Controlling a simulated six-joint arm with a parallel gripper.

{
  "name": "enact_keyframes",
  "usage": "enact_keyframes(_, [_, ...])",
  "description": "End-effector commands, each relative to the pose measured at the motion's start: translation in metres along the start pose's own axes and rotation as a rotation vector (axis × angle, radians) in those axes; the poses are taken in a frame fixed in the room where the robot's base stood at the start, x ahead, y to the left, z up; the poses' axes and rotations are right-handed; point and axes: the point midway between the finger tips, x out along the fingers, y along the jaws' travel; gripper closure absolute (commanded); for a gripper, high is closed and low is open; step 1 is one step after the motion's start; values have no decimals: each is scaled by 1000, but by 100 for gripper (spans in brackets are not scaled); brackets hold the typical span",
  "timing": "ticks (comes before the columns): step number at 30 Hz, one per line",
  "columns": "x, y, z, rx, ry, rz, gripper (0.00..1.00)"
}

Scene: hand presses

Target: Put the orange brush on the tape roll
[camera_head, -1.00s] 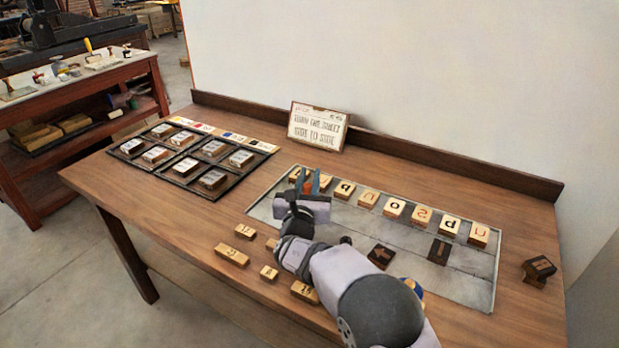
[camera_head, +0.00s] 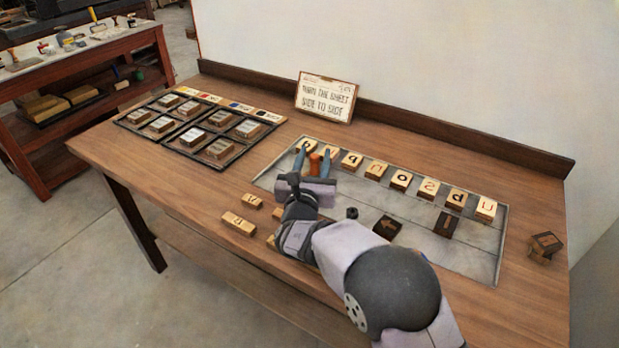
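My gripper (camera_head: 313,164) is over the left part of the grey tray (camera_head: 470,262), close in front of the row of letter blocks. Its two blue fingers stand apart. A small orange piece (camera_head: 315,164), which looks like part of the orange brush, shows between the fingers; the gripper hides the rest. A gap seems to show at the left finger, but whether the brush is touched is too small to tell. I cannot make out a tape roll. My arm covers the table's front middle and may hide it.
Letter blocks (camera_head: 429,188) line the tray's back edge. Dark blocks (camera_head: 387,228) and a small dark cylinder (camera_head: 352,213) are right of my gripper. Loose wooden blocks (camera_head: 239,224) lie left of my arm. A sectioned black tray (camera_head: 238,155) and a sign (camera_head: 326,97) stand behind.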

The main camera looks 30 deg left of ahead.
Motion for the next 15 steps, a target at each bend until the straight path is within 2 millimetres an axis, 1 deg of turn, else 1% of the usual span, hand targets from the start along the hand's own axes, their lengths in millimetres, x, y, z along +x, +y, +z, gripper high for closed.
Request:
enact_keyframes(1, [-9, 1, -1, 0, 0, 3, 62])
enact_keyframes(6, [-36, 1, -1, 0, 1, 2, 62])
enact_keyframes(12, [-62, 0, 0, 1, 0, 2, 62])
enact_keyframes(15, [-70, 0, 0, 2, 0, 1, 62])
